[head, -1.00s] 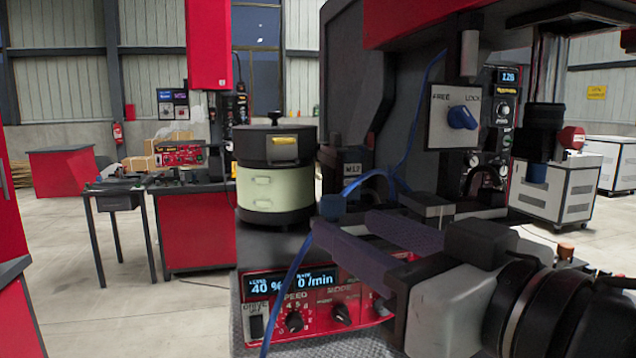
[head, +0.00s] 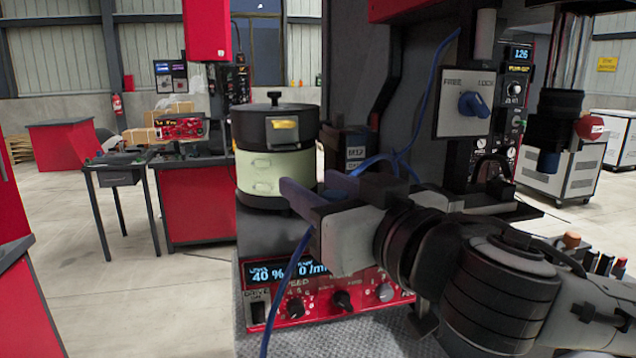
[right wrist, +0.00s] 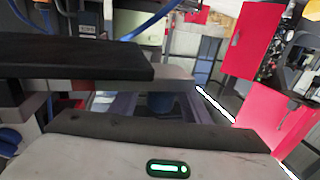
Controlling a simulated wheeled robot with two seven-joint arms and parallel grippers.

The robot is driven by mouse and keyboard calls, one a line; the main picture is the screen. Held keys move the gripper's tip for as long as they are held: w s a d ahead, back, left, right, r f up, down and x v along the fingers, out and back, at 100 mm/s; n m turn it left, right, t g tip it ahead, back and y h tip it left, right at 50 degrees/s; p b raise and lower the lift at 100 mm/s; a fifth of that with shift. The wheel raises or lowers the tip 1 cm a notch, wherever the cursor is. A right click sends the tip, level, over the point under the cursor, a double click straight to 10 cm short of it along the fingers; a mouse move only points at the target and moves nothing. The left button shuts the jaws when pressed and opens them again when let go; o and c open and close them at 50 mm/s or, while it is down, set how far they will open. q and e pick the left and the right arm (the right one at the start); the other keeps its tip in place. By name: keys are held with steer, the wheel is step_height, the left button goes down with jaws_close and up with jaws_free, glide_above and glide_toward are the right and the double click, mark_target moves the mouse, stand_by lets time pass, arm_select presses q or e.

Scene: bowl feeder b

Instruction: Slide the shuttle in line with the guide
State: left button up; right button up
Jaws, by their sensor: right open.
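My right gripper (head: 310,186) is open, with its two fingers pointing left just in front of the feeder bowl. In the right wrist view, a small blue knob-like part (right wrist: 160,104) shows in the gap between the fingers, with grey metal around it. It may belong to the shuttle, but I cannot tell, nor whether a finger touches it. The shuttle and the guide cannot be clearly made out; my right gripper and forearm cover much of that area in the head view. A grey flat rail or block (head: 488,203) shows behind my forearm. My left gripper is not in view.
The lidded feeder bowl (head: 272,155) stands left of my fingers. Below is a red control panel (head: 325,300). A FREE/LOCK plate with a blue knob (head: 473,105) and a dark hanging tool head (head: 556,120) are above my forearm. A blue cable (head: 291,290) hangs at the front.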

jaws_close()
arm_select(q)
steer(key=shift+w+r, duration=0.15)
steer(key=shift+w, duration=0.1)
arm_select(e)
steer(key=d, duration=0.2)
steer(key=shift+w+d, duration=0.35)
steer(key=shift+w, duration=0.05)
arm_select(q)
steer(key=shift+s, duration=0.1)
arm_select(e)
jaws_free()
